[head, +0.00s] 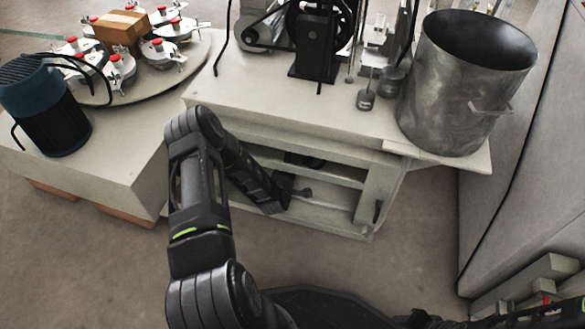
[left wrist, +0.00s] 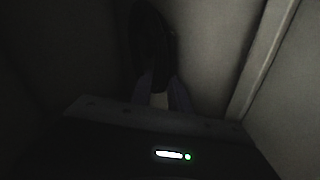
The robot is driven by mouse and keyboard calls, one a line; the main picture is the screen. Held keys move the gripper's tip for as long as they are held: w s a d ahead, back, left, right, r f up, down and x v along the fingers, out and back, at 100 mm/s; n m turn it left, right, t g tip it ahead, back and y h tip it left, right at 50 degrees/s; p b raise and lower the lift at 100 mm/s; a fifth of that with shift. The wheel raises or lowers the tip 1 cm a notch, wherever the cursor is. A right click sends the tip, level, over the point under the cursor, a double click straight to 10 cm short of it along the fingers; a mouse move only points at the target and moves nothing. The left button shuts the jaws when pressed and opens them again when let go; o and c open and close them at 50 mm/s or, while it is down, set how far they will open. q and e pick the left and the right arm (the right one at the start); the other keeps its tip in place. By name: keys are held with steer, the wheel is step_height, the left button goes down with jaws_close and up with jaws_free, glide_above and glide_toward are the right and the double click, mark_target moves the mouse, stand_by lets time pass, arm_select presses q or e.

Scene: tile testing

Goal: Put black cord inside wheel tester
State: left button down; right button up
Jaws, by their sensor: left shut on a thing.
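The wheel tester (head: 255,98) is a pale bench-like cabinet with open shelves in its front and a black wheel mechanism on top. My left arm reaches down to these shelves, and my left gripper (head: 300,192) is at the front opening, partly hard to make out. In the dark left wrist view, my left gripper (left wrist: 160,100) is shut on a black, rounded thing that looks like the black cord (left wrist: 152,45). Pale walls close around it there. A dark shape (head: 305,160) shows inside the opening in the head view; I cannot tell what it is.
A large metal pot (head: 455,95) stands at the bench's right end. A round plate (head: 150,82) with red-knobbed clamps and a cardboard box (head: 121,28) is at the left, beside a blue-green motor (head: 45,105). A grey cabinet (head: 530,190) bounds the right. Floor is clear in front.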

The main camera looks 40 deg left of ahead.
arm_select(q)
steer(key=shift+f, duration=0.35)
steer(key=shift+f, duration=0.2)
steer(key=c, duration=1.5)
jaws_free()
steer(key=shift+s+f, duration=0.1)
steer(key=shift+r, duration=0.35)
steer(key=p+v, duration=0.2)
steer(key=v, duration=0.3)
steer(key=p+v, duration=0.3)
steer(key=v, duration=0.3)
steer(key=shift+w+r+p, duration=0.25)
steer(key=shift+r+p, duration=0.05)
steer(key=shift+s+d+r, duration=0.2)
steer(key=shift+s+r, duration=0.05)
steer(key=shift+s, duration=0.3)
